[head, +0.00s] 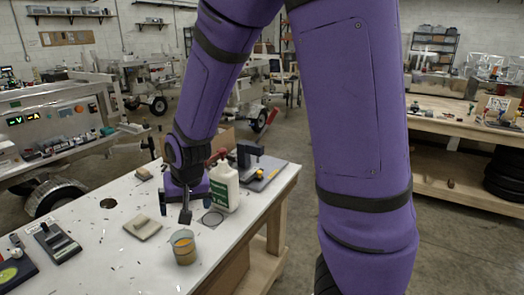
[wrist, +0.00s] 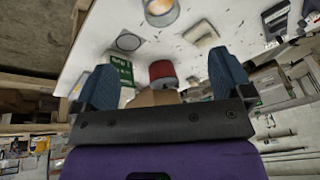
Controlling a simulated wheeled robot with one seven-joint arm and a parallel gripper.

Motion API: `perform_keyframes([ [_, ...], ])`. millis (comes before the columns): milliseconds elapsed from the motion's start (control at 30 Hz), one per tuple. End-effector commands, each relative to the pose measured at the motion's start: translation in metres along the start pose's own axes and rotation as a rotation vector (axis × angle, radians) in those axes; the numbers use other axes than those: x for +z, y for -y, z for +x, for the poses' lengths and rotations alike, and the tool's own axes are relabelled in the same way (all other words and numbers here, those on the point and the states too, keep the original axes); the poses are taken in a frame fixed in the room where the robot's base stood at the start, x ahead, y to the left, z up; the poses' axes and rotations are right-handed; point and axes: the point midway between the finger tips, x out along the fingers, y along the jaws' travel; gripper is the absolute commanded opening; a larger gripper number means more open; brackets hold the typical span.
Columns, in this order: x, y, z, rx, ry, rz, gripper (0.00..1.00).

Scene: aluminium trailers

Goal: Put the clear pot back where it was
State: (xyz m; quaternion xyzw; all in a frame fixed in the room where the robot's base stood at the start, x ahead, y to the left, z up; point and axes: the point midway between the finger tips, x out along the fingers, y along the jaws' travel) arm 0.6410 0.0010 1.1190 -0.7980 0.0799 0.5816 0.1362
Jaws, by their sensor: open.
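The clear pot (head: 183,247), with orange contents, stands upright near the table's front edge. It also shows at the top of the wrist view (wrist: 160,12), partly cut off. My gripper (head: 176,207) is open above the table, behind the pot and apart from it. In the wrist view its two blue fingers stand wide apart (wrist: 165,80), with the pot beyond them.
A white jug with a green label (head: 224,190) stands close to my gripper's right. A tan pad (head: 143,226) lies left of the pot. A dark device (head: 252,165) stands at the table's back right. The white tabletop (head: 110,255) has free room at the front left, with scattered bits.

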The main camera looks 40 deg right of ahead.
Motion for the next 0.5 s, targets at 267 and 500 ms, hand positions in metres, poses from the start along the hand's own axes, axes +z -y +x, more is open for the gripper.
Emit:
perform_keyframes([
  [267,0.01,-0.027,-0.091,-0.095,-0.002,-0.069,0.98],
  [500,0.035,-0.056,-0.163,-0.115,-0.046,-0.158,0.98],
])
